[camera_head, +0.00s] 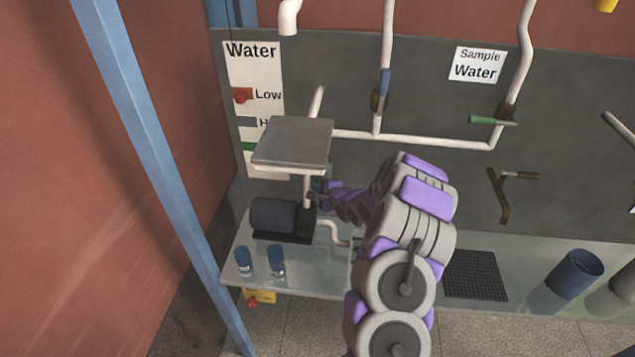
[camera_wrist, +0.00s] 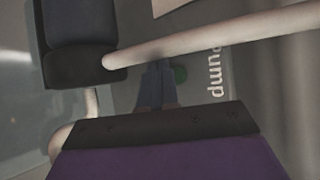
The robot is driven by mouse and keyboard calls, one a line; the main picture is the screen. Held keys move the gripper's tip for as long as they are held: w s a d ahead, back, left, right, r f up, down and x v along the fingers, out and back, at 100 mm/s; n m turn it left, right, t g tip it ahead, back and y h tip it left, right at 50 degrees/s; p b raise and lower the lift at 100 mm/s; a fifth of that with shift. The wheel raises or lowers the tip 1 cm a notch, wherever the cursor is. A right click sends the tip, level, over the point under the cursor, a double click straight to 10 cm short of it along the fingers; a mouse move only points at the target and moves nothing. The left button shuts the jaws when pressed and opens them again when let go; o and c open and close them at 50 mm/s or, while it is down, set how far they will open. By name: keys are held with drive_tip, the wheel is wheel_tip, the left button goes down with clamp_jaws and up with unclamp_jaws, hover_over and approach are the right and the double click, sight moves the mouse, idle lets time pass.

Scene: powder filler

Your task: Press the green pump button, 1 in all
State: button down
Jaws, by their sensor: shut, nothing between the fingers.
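In the head view my gripper (camera_head: 314,192) is below the grey square plate and partly hidden by the pipe. A green edge shows left of the plate on the Water panel; most of that row is hidden.
The grey square plate (camera_head: 292,142) stands over the dark pump motor (camera_head: 275,217). The Water sign (camera_head: 254,70) carries a red Low marker (camera_head: 242,95). A black grate (camera_head: 474,275) and blue bucket (camera_head: 575,272) are at right.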

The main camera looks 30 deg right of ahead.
drive_tip(key=shift+s, duration=0.1)
drive_tip(key=shift+s+a+b, duration=0.5)
drive_tip(key=shift+s+a, duration=0.25)
drive_tip(key=shift+s, duration=0.25)
drive_tip(key=shift+s+a+b, duration=0.5)
drive_tip(key=shift+s+a, duration=0.2)
drive_tip(key=shift+s, duration=0.3)
